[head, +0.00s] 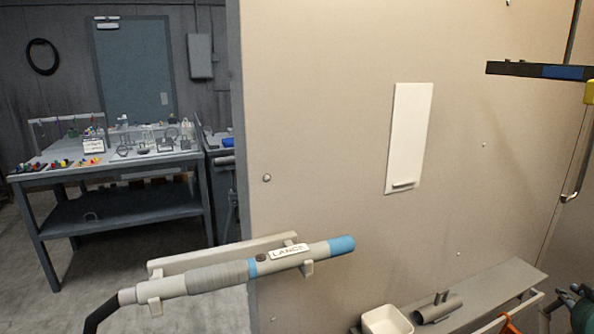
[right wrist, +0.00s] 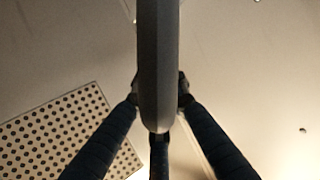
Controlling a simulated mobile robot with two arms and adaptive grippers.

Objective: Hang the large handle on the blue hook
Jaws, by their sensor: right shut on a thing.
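My right gripper (head: 570,306) shows partly at the lower right corner of the head view. In the right wrist view its dark fingers close around a long, dark grey, rounded piece (right wrist: 158,55), which I take to be the large handle; only part of it shows. The held piece cannot be made out in the head view. A dark bar (head: 520,69) with a blue section (head: 564,72) juts in at the upper right, well above my right gripper. I cannot make out a blue hook shape there. My left gripper is not in view.
A yellow piece (head: 589,92) and a metal hook (head: 571,196) are at the right edge. A shelf (head: 505,284) carries a white bin (head: 386,321) and a grey cylinder (head: 437,308). A lance (head: 218,277) rests on a bracket. A perforated panel (right wrist: 62,135) shows in the wrist view.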

